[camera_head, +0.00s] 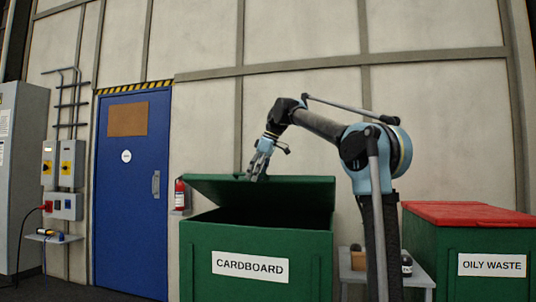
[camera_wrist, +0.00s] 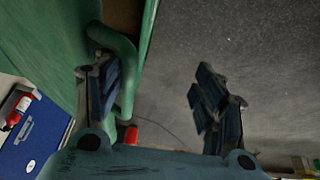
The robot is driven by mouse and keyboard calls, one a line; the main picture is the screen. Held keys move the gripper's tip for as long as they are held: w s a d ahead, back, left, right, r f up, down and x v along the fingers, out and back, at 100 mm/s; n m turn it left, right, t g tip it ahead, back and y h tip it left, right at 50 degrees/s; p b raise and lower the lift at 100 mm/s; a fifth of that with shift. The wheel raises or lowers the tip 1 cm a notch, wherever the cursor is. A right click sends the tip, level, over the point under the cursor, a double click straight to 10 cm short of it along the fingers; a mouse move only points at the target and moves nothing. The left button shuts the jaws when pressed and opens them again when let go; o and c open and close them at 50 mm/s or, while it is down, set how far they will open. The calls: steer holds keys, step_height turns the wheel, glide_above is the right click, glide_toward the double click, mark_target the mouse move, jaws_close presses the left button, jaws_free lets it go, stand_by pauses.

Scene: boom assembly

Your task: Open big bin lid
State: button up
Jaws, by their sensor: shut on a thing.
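The green bin (camera_head: 205,262) with a CARDBOARD label stands at the centre of the head view. Its green lid (camera_head: 305,186) is tilted up, with a dark gap between it and the rim. My gripper (camera_head: 258,165) is at the lid's raised edge. In the wrist view, a rounded green handle (camera_wrist: 126,52) on the lid curves around the left finger of my gripper (camera_wrist: 165,98). The exact contact is partly hidden by the left finger.
A green bin with a red lid (camera_head: 455,213), labelled OILY WASTE, stands at the right. A small grey table (camera_head: 415,276) stands between the bins. A red fire extinguisher (camera_head: 180,194) and a blue door (camera_head: 130,225) are left of the cardboard bin.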

steer(key=shift+o, duration=0.5)
steer(key=shift+s+d+r, duration=0.1)
steer(key=shift+d+r, duration=0.4)
steer(key=shift+r, duration=0.2)
steer(key=shift+s+d+r, duration=0.1)
steer(key=shift+d+r, duration=0.4)
steer(key=shift+r, duration=0.15)
steer(key=shift+d+r, duration=0.2)
steer(key=shift+r, duration=0.15)
steer(key=shift+c, duration=0.3)
steer(key=d+r, duration=0.1)
steer(key=s+d+r, duration=0.1)
steer(key=d, duration=0.1)
steer(key=c, duration=0.3)
steer(key=shift+w+d+r, duration=0.1)
steer(key=shift+r, duration=1.15)
steer(key=shift+w+d+r, duration=0.1)
steer(key=shift+r, duration=1.15)
